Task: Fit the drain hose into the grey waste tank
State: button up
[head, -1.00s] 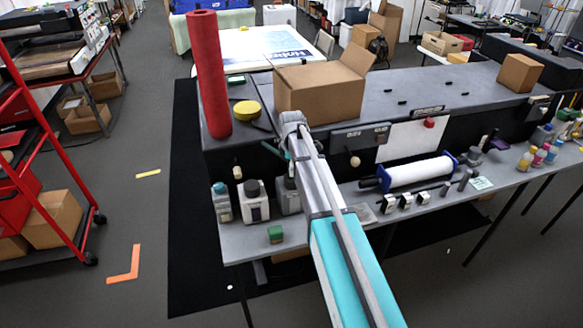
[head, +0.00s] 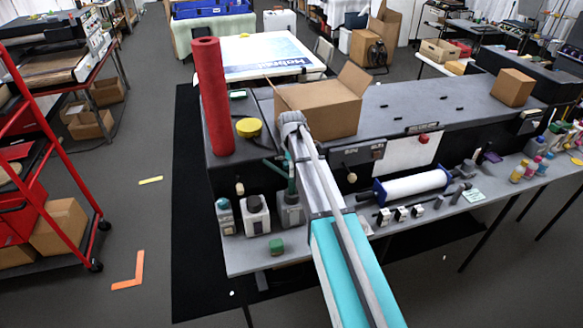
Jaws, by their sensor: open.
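The grey waste tank (head: 290,212) stands upright on the bench's lower front shelf in the head view, partly covered by my arm. A thin teal-green hose (head: 276,167) runs from the bench's dark front towards the space above the tank. A green upright piece (head: 292,186) shows right over the tank's top; I cannot tell whether it is inside the opening. My gripper (head: 288,154) is open, close above the tank and mostly hidden by my wrist. Whether the hose lies between its fingers cannot be seen.
A red roll (head: 212,95) and an open cardboard box (head: 322,108) stand on the bench top behind. A blue-ended white roller (head: 412,186) lies to the right.

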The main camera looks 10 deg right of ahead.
jog(key=shift+r+p, duration=0.9)
jog(key=shift+r, duration=0.3)
jog(key=shift+s, duration=0.1)
jog(key=s+m, duration=1.6)
jog(key=s, duration=0.9)
jog(key=shift+s, duration=0.35)
jog(key=shift+a, duration=0.1)
notch_tip(320, 180, down, 15)
jog(key=b, duration=1.5)
jog(key=shift+f, duration=0.2)
